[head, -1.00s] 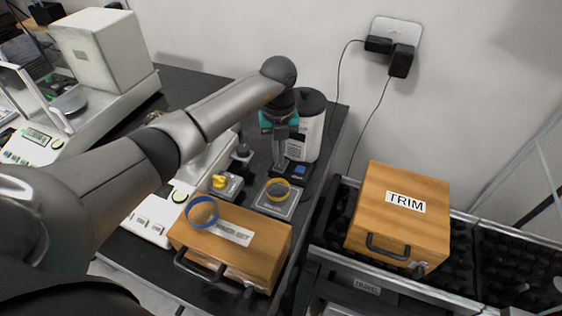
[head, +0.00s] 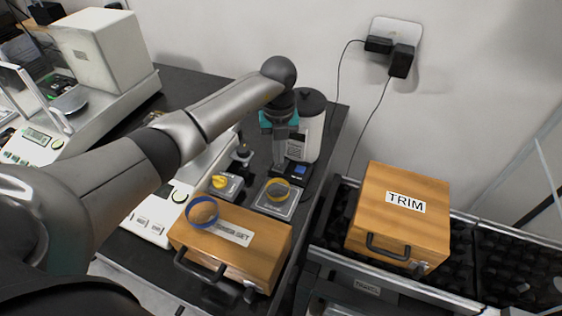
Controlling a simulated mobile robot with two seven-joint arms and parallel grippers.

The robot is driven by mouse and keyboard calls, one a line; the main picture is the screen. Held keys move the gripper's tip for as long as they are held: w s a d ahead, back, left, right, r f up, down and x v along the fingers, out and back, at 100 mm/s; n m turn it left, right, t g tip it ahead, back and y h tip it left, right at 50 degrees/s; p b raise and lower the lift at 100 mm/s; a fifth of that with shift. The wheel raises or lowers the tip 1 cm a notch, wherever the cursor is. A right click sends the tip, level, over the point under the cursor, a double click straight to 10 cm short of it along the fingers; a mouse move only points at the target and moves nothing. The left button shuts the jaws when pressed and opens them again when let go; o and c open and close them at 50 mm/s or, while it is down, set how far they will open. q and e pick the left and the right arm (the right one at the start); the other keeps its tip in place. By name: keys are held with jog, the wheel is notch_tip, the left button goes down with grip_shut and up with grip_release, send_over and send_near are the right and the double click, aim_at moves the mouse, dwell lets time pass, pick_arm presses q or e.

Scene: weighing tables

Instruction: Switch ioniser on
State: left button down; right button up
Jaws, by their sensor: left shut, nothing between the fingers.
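The ioniser appears to be the white unit with a dark round top (head: 311,120) at the back of the dark bench, against the wall. A blue switch (head: 300,169) sits on its dark base, low at the front. My left gripper (head: 279,160) points down just left of the white body, its fingers shut and empty. The fingertips are close to the base, left of the blue switch. I cannot tell whether they touch anything. The switch's setting is too small to read. My right gripper is not in view.
A wooden box (head: 262,260) with a blue ring (head: 202,211) on it stands in front. A small plate with a yellow ring (head: 278,188) and a yellow knob (head: 220,182) lie between. A wooden TRIM box (head: 420,212) stands right. A balance (head: 40,140) stands left.

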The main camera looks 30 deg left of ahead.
aim_at(279, 166)
pick_arm(q)
jog(key=shift+s+f+b, duration=0.1)
jog(key=shift+f+b, duration=0.5)
jog(key=shift+f, duration=0.3)
dwell(0.7)
notch_tip(279, 166, up, 7)
jog(key=p, duration=0.6)
jog(key=shift+r+p, duration=0.1)
jog(key=shift+p, duration=0.2)
dwell(0.3)
